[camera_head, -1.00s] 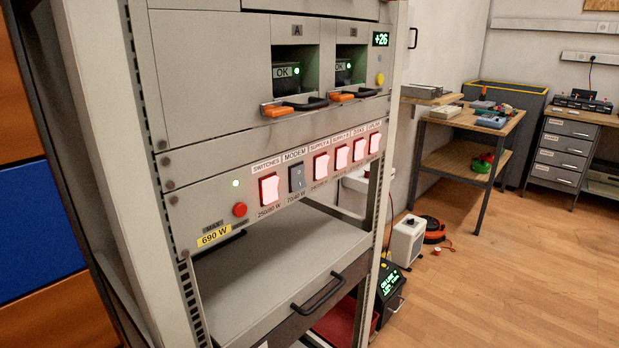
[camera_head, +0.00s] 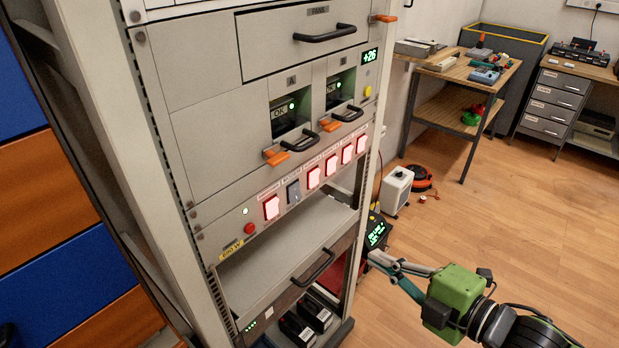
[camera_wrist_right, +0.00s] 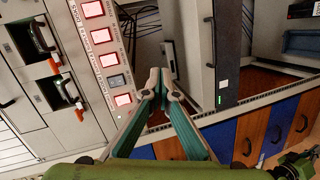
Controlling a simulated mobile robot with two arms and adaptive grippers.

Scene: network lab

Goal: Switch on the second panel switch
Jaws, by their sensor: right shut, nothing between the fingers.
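The switch panel on the rack holds a row of rocker switches. The second switch (camera_head: 293,191), under the modem label, is dark grey and unlit, while the switches (camera_head: 271,207) around it glow red. In the right wrist view the dark second switch (camera_wrist_right: 116,83) sits between lit ones, left of my fingers. My right gripper (camera_head: 372,254) is in front of the rack at lower right, below and to the right of the switch row, apart from it. In the wrist view its fingertips (camera_wrist_right: 158,84) are together and empty. My left gripper is not in view.
Above the switches are two power modules with black handles (camera_head: 297,142) and orange levers (camera_head: 277,157). Below is a shelf with a drawer handle (camera_head: 313,268). A red button (camera_head: 249,228) is left of the switches. A white box (camera_head: 397,190) stands on the floor at right.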

